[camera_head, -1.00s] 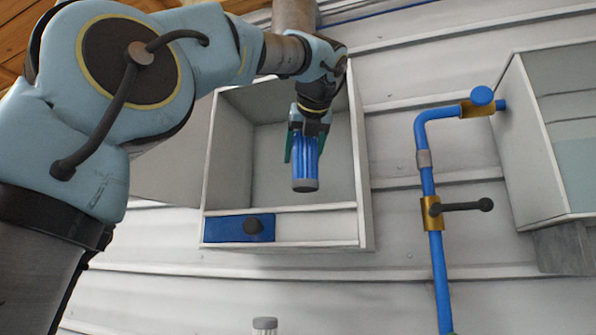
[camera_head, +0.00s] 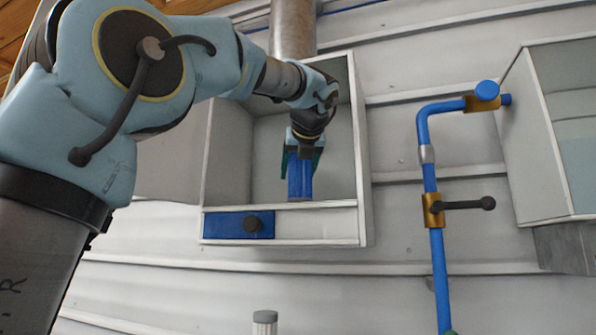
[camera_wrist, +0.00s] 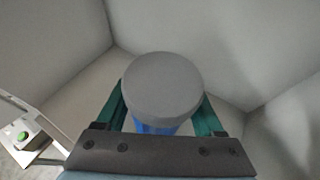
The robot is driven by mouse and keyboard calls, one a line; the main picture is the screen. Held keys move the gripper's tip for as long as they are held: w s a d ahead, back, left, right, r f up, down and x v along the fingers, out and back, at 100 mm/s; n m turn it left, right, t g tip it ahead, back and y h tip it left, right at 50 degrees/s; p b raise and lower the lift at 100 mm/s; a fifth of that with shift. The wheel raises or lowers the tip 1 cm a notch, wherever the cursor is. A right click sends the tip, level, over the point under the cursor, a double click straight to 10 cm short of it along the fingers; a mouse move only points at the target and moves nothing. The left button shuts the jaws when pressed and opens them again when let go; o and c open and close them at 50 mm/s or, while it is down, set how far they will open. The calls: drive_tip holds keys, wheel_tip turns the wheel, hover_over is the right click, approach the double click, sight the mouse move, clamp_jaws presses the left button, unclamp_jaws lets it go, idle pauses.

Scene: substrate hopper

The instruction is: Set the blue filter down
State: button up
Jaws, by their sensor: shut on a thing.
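The blue filter (camera_head: 299,180) is upright inside the open wall cabinet, between the green fingers of my gripper (camera_head: 302,165). The cabinet (camera_head: 362,150) has pale walls around the filter. Whether the filter's base touches the cabinet floor cannot be told.
A blue panel with a black knob (camera_head: 238,225) is on the cabinet's lower front. A blue pipe with a black lever handle (camera_head: 432,205) runs to the right, beside another box (camera_head: 530,150). A grey-capped white filter (camera_head: 265,322) stands at the bottom. A green button (camera_wrist: 23,136) shows in the wrist view.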

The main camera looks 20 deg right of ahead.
drive_tip(key=shift+f, duration=0.1)
drive_tip(key=o, duration=1.5)
drive_tip(key=shift+s, duration=0.1)
drive_tip(key=b+v, duration=0.2)
drive_tip(key=v, duration=1)
drive_tip(key=shift+a, duration=0.1)
